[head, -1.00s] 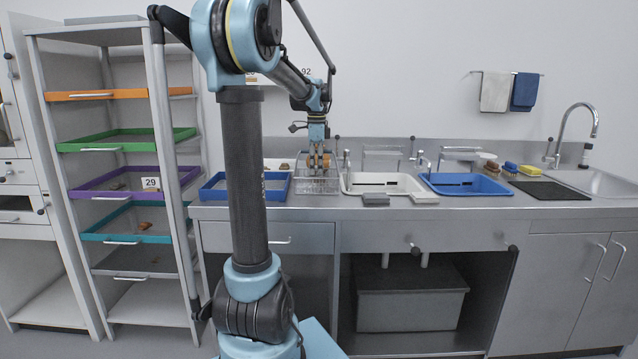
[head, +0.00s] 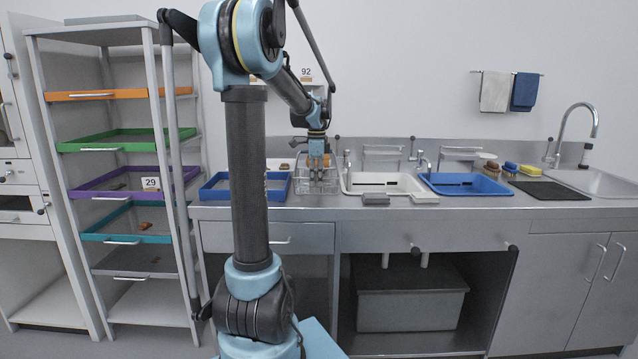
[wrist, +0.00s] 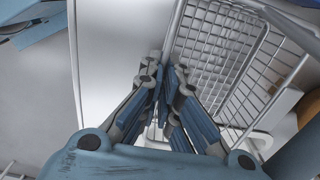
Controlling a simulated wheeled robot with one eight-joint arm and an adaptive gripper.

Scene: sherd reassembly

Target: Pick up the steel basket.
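The steel basket (head: 329,186) is a wire basket on the counter, between the blue tray and the white basin. My gripper (head: 318,174) points down over the basket, its fingers overlapping the basket in the head view. In the wrist view the basket's wire mesh (wrist: 232,62) fills the upper right. There the fingers of my gripper (wrist: 167,76) point toward the basket's left rim, with a narrow gap between the tips. I cannot tell whether the fingers touch the wire. The fingers hide part of the rim and near mesh.
A blue tray (head: 277,188) stands left of the basket. A white basin (head: 405,182) and a blue basin (head: 464,184) are to its right. Grey blocks (head: 375,199) lie at the counter's front edge. A shelf rack with coloured trays (head: 125,190) stands at the left.

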